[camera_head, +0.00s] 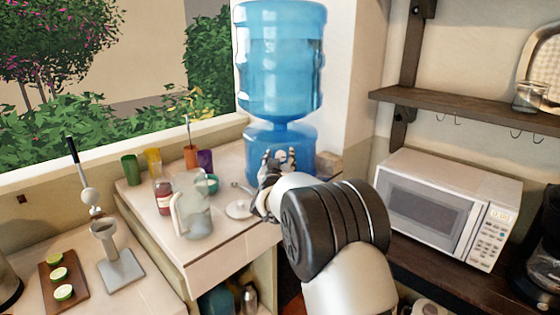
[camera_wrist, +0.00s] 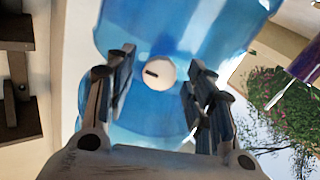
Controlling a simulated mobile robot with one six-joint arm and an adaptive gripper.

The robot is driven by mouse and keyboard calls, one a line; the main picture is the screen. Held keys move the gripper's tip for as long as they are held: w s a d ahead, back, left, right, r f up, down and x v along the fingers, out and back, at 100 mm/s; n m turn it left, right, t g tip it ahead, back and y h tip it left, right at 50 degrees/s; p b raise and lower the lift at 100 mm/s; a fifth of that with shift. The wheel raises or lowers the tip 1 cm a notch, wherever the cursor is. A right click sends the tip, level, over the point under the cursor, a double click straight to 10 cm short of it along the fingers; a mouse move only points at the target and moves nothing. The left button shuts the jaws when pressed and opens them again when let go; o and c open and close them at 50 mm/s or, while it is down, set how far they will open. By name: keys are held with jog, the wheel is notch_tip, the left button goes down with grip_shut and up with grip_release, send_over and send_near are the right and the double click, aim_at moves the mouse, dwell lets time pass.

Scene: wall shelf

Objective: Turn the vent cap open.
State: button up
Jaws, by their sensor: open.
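The vent cap (camera_wrist: 160,73) is a small round white disc with a short dark slot-like mark, on the blue water dispenser (camera_wrist: 140,115). The mark lies nearly level, left of the disc's centre. My gripper (camera_wrist: 161,62) is open, one finger on each side of the cap in the picture, with visible gaps on both sides. Whether the fingertips reach the cap's depth is unclear. In the head view my gripper (camera_head: 276,160) is right at the lower front of the dispenser (camera_head: 281,60), and the fingers and wrist largely hide the cap.
The light counter (camera_head: 230,225) carries a clear pitcher (camera_head: 195,215), a red jar (camera_head: 164,196) and coloured cups left of my gripper. A white microwave (camera_head: 425,205) stands on the right under a wooden shelf (camera_head: 460,110). A window opens behind the counter.

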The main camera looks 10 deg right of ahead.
jog(key=shift+c, duration=0.4)
jog(key=c, duration=1)
jog(key=shift+n+p, duration=0.4)
jog(key=n+p, duration=0.2)
jog(key=n, duration=0.2)
jog(key=n+t+p, duration=0.1)
jog(key=n, duration=0.4)
jog(key=shift+f+n, duration=0.1)
jog(key=shift+n, duration=0.3)
jog(key=n+y, duration=0.1)
jog(key=n, duration=0.5)
jog(key=shift+d+f+t, duration=0.1)
jog(key=shift+t, duration=0.2)
jog(key=n+y, duration=0.1)
jog(key=n, duration=0.4)
jog(key=shift+n, duration=0.4)
